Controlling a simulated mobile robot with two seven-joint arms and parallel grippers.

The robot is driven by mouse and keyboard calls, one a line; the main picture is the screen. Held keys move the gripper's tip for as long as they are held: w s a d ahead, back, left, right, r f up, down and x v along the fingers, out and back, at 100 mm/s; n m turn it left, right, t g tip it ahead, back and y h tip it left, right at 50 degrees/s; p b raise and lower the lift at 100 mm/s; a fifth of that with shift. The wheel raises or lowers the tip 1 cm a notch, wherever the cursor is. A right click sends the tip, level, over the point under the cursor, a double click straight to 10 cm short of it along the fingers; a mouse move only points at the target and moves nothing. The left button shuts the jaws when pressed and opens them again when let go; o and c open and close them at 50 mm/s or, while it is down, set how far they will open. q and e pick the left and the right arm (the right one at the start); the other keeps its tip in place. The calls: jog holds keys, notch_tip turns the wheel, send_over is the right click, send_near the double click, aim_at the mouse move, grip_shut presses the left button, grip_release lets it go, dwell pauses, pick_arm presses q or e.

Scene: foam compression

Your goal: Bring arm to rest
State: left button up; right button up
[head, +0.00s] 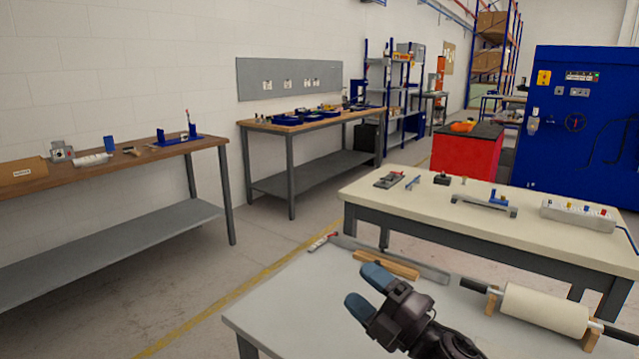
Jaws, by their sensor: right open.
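My right gripper (368,292) is in the lower middle of the head view, above the near grey table (290,310). It has two blue-grey fingertips on a black body, points up and to the left, and is open with nothing between the fingers. My right arm comes in from the bottom edge. My left gripper and left arm are not in view.
On the near table, a long metal bar and a wooden block (386,264) lie behind my gripper; a cream roll (543,308) on wooden supports is at right. A cream-topped table (420,212) stands beyond. Floor (200,290) at left is clear.

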jog(key=s+d+f+m+t+h+p, duration=0.1)
jog(key=s+d+f+m+h, duration=0.4)
jog(key=f+m, duration=0.4)
jog(key=s+d+f+m+h, duration=0.2)
jog(key=d+f+m+h, duration=0.55)
jog(key=m, duration=0.25)
jog(key=s+d+f+m+g+h, duration=0.1)
jog(key=s+d+f+m+g, duration=0.1)
jog(key=s+f, duration=0.5)
jog(key=s+d+f+m+g+h+p, duration=0.1)
jog(key=s+d+f+m, duration=0.3)
jog(key=s, duration=1)
notch_tip(320, 180, down, 3)
jog(key=shift+s+d+r+g+h, duration=0.15)
jog(key=shift+s+d+g+h, duration=0.25)
jog(key=shift+d+g+h, duration=0.3)
jog(key=shift+a, duration=0.15)
